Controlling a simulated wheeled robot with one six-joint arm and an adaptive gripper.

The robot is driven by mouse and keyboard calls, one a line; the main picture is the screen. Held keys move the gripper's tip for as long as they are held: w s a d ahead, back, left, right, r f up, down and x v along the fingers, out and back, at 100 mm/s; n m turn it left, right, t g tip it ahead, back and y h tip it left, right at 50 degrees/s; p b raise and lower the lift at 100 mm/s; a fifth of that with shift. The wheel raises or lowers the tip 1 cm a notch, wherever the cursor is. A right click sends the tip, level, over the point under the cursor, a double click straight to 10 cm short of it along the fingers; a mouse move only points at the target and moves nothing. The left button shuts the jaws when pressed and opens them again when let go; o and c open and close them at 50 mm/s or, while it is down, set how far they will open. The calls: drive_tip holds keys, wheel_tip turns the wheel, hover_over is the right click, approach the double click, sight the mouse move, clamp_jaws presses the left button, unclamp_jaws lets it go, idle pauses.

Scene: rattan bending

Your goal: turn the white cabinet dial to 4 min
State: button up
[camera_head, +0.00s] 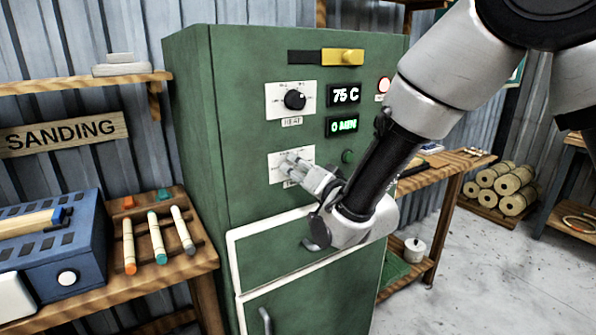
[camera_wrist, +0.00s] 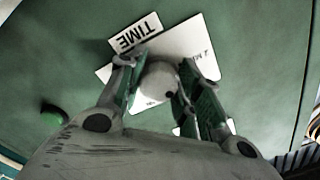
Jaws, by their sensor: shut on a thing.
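The green cabinet (camera_head: 190,130) stands in the middle of the head view. Its lower white dial plate (camera_head: 275,170) is partly covered by my gripper (camera_head: 292,163). In the wrist view, the white dial (camera_wrist: 158,80) sits between the two fingers of my gripper (camera_wrist: 157,70), which is shut on it. The TIME label (camera_wrist: 136,34) appears upside down beside the plate. The time display (camera_head: 342,126) reads 0 MIN in green. The dial's pointer setting is hard to tell.
Above are a black HEAT knob (camera_head: 294,100) and a display reading 75 C (camera_head: 344,95). A small green button (camera_head: 348,156) is right of the dial. White-framed doors (camera_head: 285,250) lie below. A wooden bench (camera_head: 190,260) with coloured sticks stands left.

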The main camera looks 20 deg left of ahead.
idle(0.4)
drive_tip(key=o, duration=1)
drive_tip(key=shift+o, duration=0.2)
drive_tip(key=shift+d, duration=0.1)
drive_tip(key=v, duration=1.2)
